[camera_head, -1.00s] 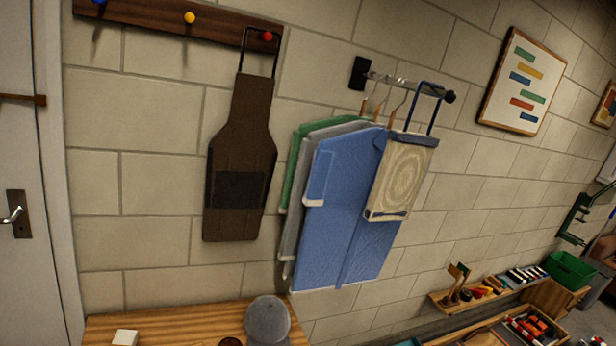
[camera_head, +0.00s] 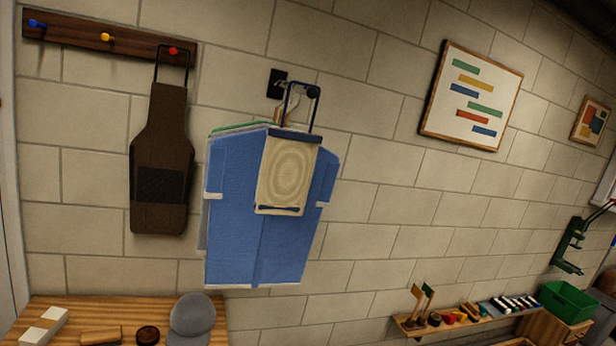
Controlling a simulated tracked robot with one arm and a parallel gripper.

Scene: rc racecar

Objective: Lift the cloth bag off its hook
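The cloth bag (camera_head: 286,176) is cream with a ringed pattern and dark blue bands at its top and bottom. It hangs in front of a blue shirt (camera_head: 235,225) by a dark blue handle loop (camera_head: 318,108). The loop goes over the outer end of a short rail (camera_head: 312,91) that sticks out from a black wall plate (camera_head: 278,81). The rail points nearly toward me, so its length is mostly hidden. More garments, grey and green, show only as edges behind the blue shirt. My gripper does not show in this view.
A brown apron (camera_head: 160,150) hangs from a red peg (camera_head: 173,51) on the wooden peg board (camera_head: 75,33). A wooden bench (camera_head: 75,311) with a grey cap (camera_head: 192,318) is below left. A framed chart (camera_head: 470,98) hangs at right. The wall between chart and bag is bare.

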